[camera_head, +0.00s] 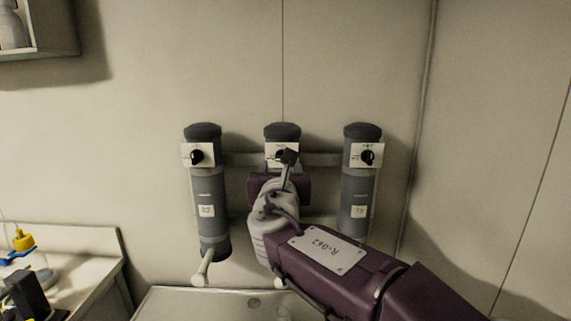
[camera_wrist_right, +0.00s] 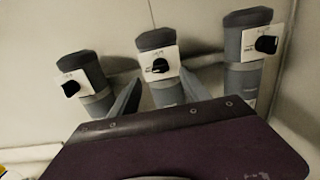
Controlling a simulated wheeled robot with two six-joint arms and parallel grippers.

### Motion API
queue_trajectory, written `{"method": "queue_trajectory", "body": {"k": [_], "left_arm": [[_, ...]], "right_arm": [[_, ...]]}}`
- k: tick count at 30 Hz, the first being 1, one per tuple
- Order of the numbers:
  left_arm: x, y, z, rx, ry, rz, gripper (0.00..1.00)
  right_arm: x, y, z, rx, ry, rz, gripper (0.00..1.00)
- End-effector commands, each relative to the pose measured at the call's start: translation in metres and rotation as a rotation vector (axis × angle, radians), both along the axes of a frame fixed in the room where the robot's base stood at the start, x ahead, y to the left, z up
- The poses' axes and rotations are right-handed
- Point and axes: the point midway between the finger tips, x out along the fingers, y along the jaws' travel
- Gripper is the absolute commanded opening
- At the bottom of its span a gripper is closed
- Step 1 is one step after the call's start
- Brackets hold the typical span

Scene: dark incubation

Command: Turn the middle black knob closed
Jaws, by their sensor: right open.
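The middle black knob (camera_wrist_right: 160,66) sits on a white plate on the middle grey cylinder (camera_wrist_right: 166,94). In the head view, that plate (camera_head: 271,150) shows below the dark cap (camera_head: 282,131), but my right gripper (camera_head: 289,160) hides much of the knob. In the right wrist view, my right gripper (camera_wrist_right: 160,80) is open, with one finger on each side of the middle cylinder, tips near the knob's height. I cannot tell whether the fingers touch the knob; nothing is held. My left gripper is not in view.
Similar cylinders with black knobs stand on both sides: the left knob (camera_head: 197,157) and the right knob (camera_head: 367,157). A horizontal bar (camera_head: 240,159) links the cylinders. A sink (camera_head: 190,303) lies below. A counter (camera_head: 90,263) with small items is at left.

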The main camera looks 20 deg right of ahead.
Motion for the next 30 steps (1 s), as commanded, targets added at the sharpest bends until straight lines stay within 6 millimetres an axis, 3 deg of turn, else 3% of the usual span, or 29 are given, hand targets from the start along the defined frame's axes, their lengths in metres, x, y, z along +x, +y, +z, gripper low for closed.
{"method": "queue_trajectory", "body": {"k": [9,13,21,27,30], "left_arm": [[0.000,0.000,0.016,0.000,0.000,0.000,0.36],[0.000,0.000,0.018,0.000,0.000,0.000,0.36],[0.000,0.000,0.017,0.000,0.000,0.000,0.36],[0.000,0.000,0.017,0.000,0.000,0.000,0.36],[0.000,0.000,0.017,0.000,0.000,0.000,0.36]], "right_arm": [[0.061,-0.019,0.001,0.000,0.003,-0.003,0.55],[0.072,-0.022,0.001,0.001,0.001,-0.002,0.55],[0.074,-0.022,0.000,0.001,0.001,-0.001,0.55],[0.074,-0.022,0.000,0.002,0.002,-0.001,0.00],[0.074,-0.022,-0.001,0.002,0.001,-0.001,0.00]]}}
